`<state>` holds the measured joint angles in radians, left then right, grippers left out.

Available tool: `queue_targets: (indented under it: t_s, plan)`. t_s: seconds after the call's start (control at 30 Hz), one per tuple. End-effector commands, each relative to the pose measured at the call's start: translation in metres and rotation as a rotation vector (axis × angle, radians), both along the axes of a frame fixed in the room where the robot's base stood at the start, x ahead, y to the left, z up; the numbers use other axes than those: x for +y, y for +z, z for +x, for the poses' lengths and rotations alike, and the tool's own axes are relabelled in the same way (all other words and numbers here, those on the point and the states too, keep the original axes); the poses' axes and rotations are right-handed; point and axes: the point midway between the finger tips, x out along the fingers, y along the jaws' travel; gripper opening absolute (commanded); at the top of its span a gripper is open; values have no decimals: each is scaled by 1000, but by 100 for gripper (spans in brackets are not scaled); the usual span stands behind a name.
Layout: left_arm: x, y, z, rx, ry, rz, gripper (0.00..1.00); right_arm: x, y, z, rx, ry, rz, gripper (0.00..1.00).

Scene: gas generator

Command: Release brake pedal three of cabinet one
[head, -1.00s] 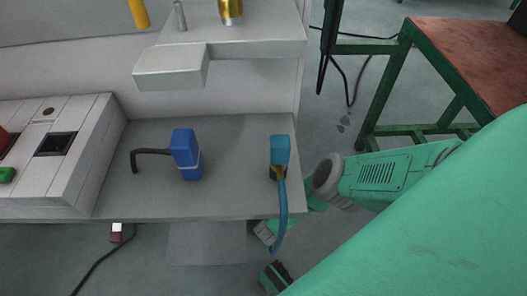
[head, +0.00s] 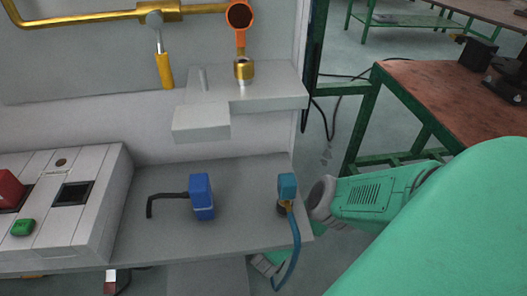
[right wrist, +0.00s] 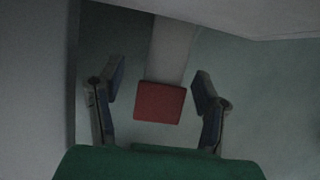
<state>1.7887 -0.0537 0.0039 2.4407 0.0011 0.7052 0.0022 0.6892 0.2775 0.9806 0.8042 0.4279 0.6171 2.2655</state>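A red square pedal plate (right wrist: 160,102) on a pale grey arm shows in the right wrist view, between the two fingers of my right gripper (right wrist: 159,72). The gripper is open, with a gap on both sides of the plate. In the head view my right arm comes in from the right, and part of the gripper (head: 265,264) shows under the shelf's front right corner; the rest is hidden. A small red and white part (head: 110,281) is at the lower left, below the shelf; I cannot tell whether it is another pedal. My left gripper is not in view.
The grey shelf (head: 155,236) carries a blue block with a black lever (head: 202,197) and a teal connector with a blue hose (head: 287,187). A panel with red and green buttons (head: 100,190) is at left. A brown-topped green table (head: 430,95) stands at right.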

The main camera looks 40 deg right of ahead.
Motion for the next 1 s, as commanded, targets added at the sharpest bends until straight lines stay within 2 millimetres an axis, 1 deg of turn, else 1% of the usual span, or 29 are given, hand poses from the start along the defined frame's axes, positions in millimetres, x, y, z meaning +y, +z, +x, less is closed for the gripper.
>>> queue_targets:
  t_s: [0.27, 0.47, 0.67, 1.0]
  plan:
    - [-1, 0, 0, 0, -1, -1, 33, 1, -4, -5, 8, 2, 10, 64]
    - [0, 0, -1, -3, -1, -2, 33, 4, 3, -7, 11, 2, 8, 64]
    - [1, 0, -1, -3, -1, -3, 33, 8, 23, -14, 10, 3, 9, 64]
    - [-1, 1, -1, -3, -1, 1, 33, 19, 72, -31, 8, 3, 10, 64]
